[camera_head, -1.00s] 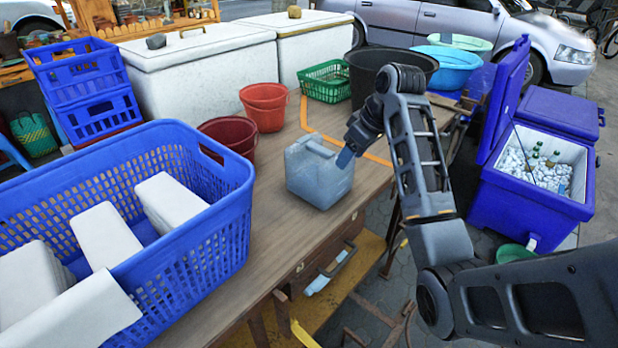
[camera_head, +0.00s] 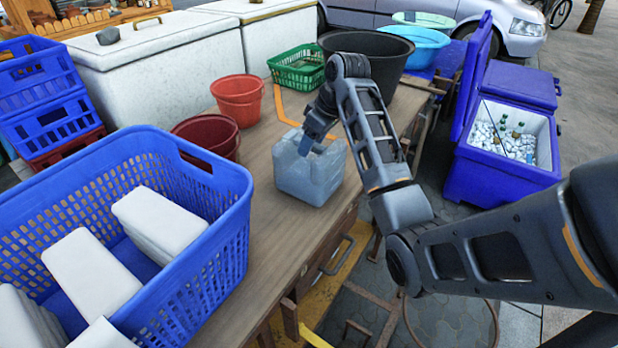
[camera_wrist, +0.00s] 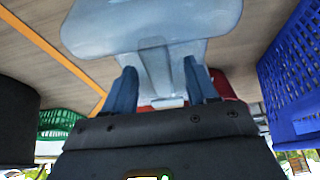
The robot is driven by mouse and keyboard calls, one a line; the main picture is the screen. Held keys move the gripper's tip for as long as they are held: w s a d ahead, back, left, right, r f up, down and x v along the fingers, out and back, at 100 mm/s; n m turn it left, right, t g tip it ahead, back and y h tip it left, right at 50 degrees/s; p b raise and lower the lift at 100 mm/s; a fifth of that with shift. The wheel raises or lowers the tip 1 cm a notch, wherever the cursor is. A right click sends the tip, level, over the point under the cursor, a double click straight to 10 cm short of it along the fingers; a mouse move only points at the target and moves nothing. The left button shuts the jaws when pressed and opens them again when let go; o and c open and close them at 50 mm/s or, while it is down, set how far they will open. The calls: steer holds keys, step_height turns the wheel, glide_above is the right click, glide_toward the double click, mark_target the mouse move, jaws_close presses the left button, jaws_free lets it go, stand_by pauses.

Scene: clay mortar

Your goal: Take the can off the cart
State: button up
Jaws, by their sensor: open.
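The can (camera_head: 310,175) is a pale blue, translucent jerrycan standing upright on the wooden cart top (camera_head: 262,235). In the wrist view the can (camera_wrist: 150,28) fills the upper middle. My gripper (camera_head: 312,138) is over the top of the can in the head view. In the wrist view its two blue fingers (camera_wrist: 162,88) are apart, one on each side of a narrow pale part of the can that looks like its handle. I cannot tell whether either finger touches it. Part of the can's top is hidden behind the gripper.
A blue basket (camera_head: 215,265) with white blocks stands to the left on the cart. Red buckets (camera_head: 238,100), a green basket (camera_head: 300,70) and a black tub (camera_head: 385,50) stand behind the can. A blue cooler (camera_head: 480,172) with bottles and ice stands right.

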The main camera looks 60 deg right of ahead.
steer(key=shift+x, duration=1.35)
steer(key=shift+c, duration=0.2)
steer(key=shift+s, duration=0.1)
jaws_close()
steer(key=shift+r, duration=0.1)
